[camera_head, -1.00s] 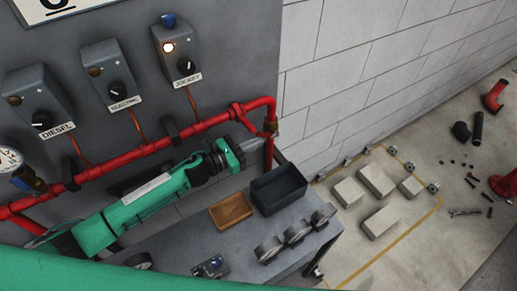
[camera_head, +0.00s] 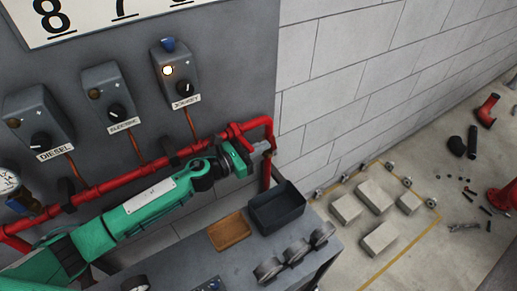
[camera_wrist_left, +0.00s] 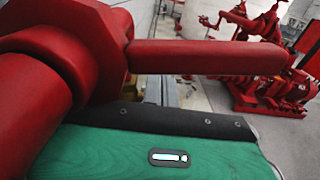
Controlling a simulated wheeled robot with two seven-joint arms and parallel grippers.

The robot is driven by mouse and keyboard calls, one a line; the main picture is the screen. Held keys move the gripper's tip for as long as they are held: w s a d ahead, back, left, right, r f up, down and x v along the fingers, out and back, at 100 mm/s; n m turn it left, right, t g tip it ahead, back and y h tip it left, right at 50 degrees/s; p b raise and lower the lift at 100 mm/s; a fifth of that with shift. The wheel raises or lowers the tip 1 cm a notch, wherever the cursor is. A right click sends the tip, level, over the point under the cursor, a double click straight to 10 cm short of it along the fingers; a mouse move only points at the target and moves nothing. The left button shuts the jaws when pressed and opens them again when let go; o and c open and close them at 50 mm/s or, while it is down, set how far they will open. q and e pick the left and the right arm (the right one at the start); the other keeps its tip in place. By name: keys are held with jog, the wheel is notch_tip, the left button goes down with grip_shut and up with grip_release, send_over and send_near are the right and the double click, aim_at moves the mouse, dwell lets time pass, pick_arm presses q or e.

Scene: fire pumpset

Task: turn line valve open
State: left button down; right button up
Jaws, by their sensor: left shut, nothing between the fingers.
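The line valve (camera_head: 236,132) sits on the red pipe at its right end, just before the pipe bends downward. In the left wrist view its red lever (camera_wrist_left: 215,57) runs level across the picture from a thick red body at left. My left gripper (camera_head: 264,148) is shut and empty, with its grey fingers against or close to the vertical end of the pipe, just below the valve. I cannot tell whether they touch it. The lever hides the fingertips in the wrist view. My right gripper is not in view.
Diesel, electric and jockey control boxes (camera_head: 174,77) hang on the grey panel above the pipe. Below, a grey bench (camera_head: 200,262) holds a black bin (camera_head: 277,212), a wooden tray (camera_head: 230,233) and several gauges. Blocks and loose fittings lie on the floor at right.

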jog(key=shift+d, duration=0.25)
